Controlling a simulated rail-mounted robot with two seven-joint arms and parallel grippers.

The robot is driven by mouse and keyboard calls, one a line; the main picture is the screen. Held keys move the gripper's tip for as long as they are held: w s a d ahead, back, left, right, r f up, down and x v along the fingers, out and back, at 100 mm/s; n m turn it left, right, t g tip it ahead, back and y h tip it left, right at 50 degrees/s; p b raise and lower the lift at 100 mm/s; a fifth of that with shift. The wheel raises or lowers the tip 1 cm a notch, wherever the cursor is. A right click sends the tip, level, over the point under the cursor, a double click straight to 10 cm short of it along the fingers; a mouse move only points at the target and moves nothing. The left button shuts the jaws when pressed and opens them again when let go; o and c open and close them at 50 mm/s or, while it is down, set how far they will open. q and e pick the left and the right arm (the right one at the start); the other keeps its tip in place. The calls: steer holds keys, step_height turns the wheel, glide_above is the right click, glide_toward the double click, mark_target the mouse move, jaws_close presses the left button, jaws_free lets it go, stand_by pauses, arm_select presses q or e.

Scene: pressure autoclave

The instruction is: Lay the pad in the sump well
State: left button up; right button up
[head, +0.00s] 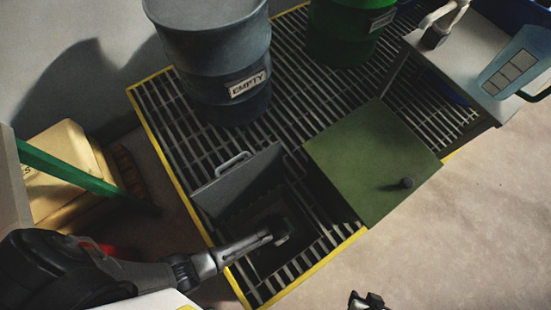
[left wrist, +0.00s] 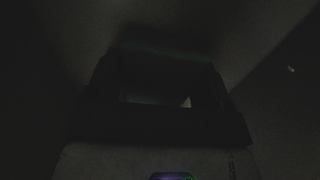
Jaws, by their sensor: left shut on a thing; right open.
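The sump well (head: 262,262) is a dark square opening in the floor grating, with its grey hinged lid (head: 238,182) raised at the back. My left arm reaches in from the left, and its wrist end is tilted down into the well. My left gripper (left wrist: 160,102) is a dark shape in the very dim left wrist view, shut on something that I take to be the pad. The pad's outline cannot be made out in either view. My right gripper (head: 367,301) is open and empty at the bottom edge of the head view, partly cut off.
A grey drum (head: 215,55) marked EMPTY and a green drum (head: 340,30) stand on the yellow-edged grating (head: 160,115). A green panel (head: 372,160) with a black knob lies right of the well. The floor at lower right is clear.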

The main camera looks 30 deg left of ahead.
arm_select(q)
steer(key=shift+f, duration=0.1)
steer(key=o, duration=0.9)
step_height(320, 180, up, 10)
steer(key=p, duration=0.7)
steer(key=shift+r, duration=0.25)
steer(key=shift+r+p, duration=0.7)
steer(key=shift+r, duration=0.2)
